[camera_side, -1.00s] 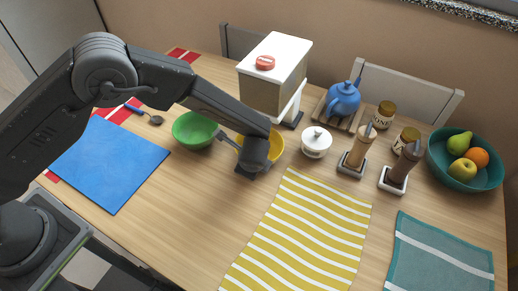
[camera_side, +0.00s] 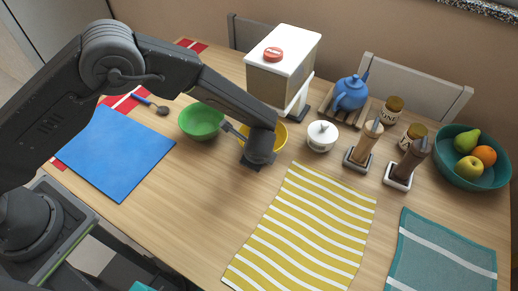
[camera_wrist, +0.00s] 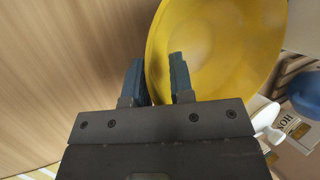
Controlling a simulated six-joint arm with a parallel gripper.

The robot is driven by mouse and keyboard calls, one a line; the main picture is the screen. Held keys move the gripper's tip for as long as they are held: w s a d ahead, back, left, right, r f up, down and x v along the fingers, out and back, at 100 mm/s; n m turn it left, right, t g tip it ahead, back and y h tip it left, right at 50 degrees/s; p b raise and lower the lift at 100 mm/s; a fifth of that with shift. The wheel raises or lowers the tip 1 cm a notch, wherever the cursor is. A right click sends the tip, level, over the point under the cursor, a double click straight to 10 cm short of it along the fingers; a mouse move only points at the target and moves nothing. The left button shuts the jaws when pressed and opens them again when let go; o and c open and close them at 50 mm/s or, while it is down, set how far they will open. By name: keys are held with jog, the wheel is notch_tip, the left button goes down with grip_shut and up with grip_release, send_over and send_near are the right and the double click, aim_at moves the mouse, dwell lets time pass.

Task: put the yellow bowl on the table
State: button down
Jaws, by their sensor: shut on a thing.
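The yellow bowl (camera_side: 280,134) is near the middle of the table (camera_side: 200,190), partly hidden behind my gripper (camera_side: 258,160) in the side view. In the wrist view the bowl (camera_wrist: 225,45) fills the upper right. My gripper (camera_wrist: 157,82) is shut on its near rim, with one finger inside the bowl and one outside. The bowl looks roughly upright. I cannot tell whether its base touches the table.
A green bowl (camera_side: 201,122) stands close on the left, with a dark utensil beside it. A white lidded pot (camera_side: 321,137) is to the right, and a white-topped dispenser (camera_side: 284,75) behind. A yellow striped cloth (camera_side: 305,230) lies in front. Bare wood shows at front left.

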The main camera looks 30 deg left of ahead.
notch_tip(320, 180, up, 4)
jog(key=shift+d+f, duration=0.1)
jog(key=shift+f, duration=0.05)
jog(key=s+d, duration=0.3)
jog(key=s, duration=0.1)
jog(key=s+d, duration=0.3)
jog(key=s, duration=0.2)
jog(key=s+d, duration=0.4)
jog(key=shift+s+d+f, duration=0.1)
jog(key=shift+s+f, duration=0.05)
jog(key=shift+s, duration=0.1)
jog(key=shift+m+t, duration=0.3)
jog(key=shift+m, duration=0.5)
jog(key=w+a, duration=0.3)
jog(key=w, duration=0.2)
jog(key=w+a, duration=0.4)
jog(key=w, duration=0.2)
jog(key=w+a, duration=0.4)
jog(key=w, duration=0.2)
jog(key=shift+w+a, duration=0.1)
jog(key=shift+a, duration=0.15)
jog(key=shift+w+a, duration=0.3)
jog(key=shift+w, duration=0.15)
jog(key=shift+s+d+f, duration=0.15)
jog(key=shift+f, duration=1.5)
jog(key=shift+f, duration=0.2)
jog(key=c, duration=1)
grip_release()
